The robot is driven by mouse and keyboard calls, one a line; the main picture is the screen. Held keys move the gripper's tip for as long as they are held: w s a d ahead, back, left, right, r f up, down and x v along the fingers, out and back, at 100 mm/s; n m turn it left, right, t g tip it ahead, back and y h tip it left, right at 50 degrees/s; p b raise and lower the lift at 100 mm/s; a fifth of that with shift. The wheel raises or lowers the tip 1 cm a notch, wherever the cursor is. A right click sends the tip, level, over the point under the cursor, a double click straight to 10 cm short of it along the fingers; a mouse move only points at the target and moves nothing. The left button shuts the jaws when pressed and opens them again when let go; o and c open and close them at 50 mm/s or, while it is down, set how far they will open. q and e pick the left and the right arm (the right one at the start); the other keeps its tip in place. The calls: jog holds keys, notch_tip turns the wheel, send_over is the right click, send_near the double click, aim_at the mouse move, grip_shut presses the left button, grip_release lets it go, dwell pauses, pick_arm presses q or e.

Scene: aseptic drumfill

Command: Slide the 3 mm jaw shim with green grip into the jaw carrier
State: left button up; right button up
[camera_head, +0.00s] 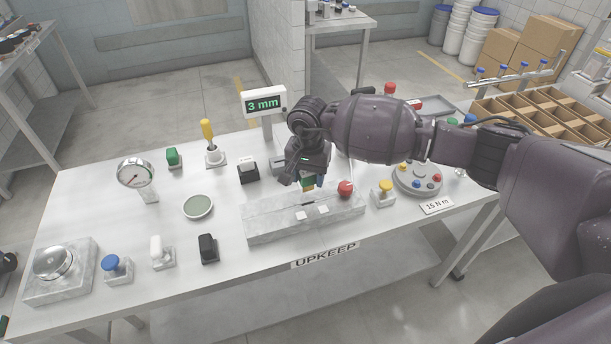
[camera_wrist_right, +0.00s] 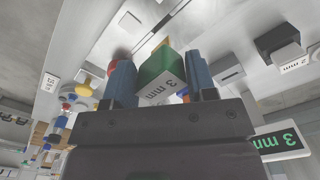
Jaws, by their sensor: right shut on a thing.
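The 3 mm jaw shim has a green grip (camera_wrist_right: 160,68) with a white "3 mm" label, seen large in the right wrist view. My right gripper (camera_wrist_right: 163,82) is shut on this grip between its two blue-grey fingers. In the head view the right gripper (camera_head: 307,178) points down over the pale jaw carrier block (camera_head: 270,220), and only a little green shows under it. The block has a dark slot on top, white labels and a red ball knob (camera_head: 345,188) at its right end. Whether the shim touches the slot is hidden. My left gripper does not show.
A "3 mm" display (camera_head: 264,104) stands behind the carrier. A yellow-knobbed piece (camera_head: 384,192) and a round turntable (camera_head: 418,182) stand right of the carrier.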

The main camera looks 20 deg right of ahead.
aim_at(308, 190)
jog(key=shift+a, duration=0.1)
jog(key=shift+w+m, duration=0.15)
jog(key=shift+m, duration=0.15)
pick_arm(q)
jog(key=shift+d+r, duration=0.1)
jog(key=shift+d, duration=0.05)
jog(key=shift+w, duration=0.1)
pick_arm(e)
jog(key=shift+f+b, duration=0.25)
jog(key=shift+b, duration=0.45)
notch_tip(308, 190, down, 2)
jog(key=shift+f+b, duration=0.1)
jog(key=shift+b, duration=0.95)
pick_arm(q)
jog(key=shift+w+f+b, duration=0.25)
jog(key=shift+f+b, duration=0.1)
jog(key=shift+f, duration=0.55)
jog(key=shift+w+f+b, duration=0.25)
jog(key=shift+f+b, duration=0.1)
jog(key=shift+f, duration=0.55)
pick_arm(e)
jog(key=shift+f, duration=0.8)
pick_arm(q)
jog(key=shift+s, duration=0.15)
